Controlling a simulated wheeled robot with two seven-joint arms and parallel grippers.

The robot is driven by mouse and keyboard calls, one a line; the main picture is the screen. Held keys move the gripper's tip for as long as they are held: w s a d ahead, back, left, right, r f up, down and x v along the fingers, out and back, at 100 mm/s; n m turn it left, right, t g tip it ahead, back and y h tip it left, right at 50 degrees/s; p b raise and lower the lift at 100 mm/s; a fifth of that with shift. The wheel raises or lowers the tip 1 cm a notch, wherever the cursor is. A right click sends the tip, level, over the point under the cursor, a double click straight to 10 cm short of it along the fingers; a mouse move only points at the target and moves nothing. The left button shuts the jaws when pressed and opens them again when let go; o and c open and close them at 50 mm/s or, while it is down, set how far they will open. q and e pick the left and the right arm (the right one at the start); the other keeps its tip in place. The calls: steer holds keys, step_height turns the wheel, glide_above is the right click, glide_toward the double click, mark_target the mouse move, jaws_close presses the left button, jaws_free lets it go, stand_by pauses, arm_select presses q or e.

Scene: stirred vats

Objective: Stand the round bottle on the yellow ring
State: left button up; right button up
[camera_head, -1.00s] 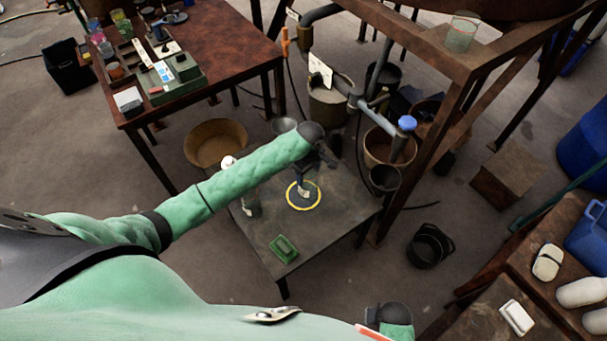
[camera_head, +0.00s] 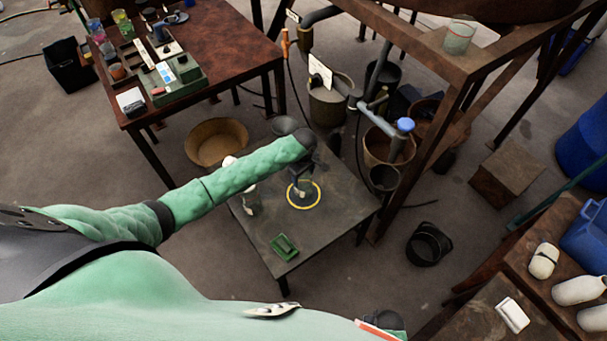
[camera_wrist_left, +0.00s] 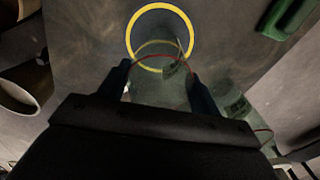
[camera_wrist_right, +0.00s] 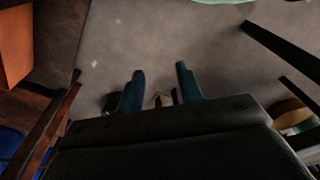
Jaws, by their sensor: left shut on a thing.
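The yellow ring (camera_head: 304,209) lies flat on the low dark table; it also shows in the left wrist view (camera_wrist_left: 129,38). My left gripper (camera_head: 303,181) is shut on a clear, see-through round bottle (camera_head: 306,188) over the ring. In the left wrist view the bottle (camera_wrist_left: 163,88) sits between the fingertips, and its rounded outline overlaps the near part of the ring. I cannot tell whether its base touches the table. My right gripper (camera_wrist_right: 160,84) is open and empty over bare floor, away from the table.
Another clear vessel (camera_head: 252,204) stands on the low table (camera_head: 330,222) left of the ring.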

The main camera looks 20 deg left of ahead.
arm_select(q)
steer(key=o, duration=1.7)
steer(key=shift+f, duration=0.15)
steer(key=shift+c, duration=0.2)
step_height(320, 180, up, 11)
steer(key=shift+r+b, duration=0.15)
steer(key=shift+b, duration=0.8)
steer(key=shift+r, duration=0.5)
arm_select(e)
step_height(320, 180, up, 7)
steer(key=w+a, duration=0.1)
steer(key=shift+w+a, duration=0.15)
steer(key=shift+w, duration=0.25)
steer(key=shift+w, duration=0.1)
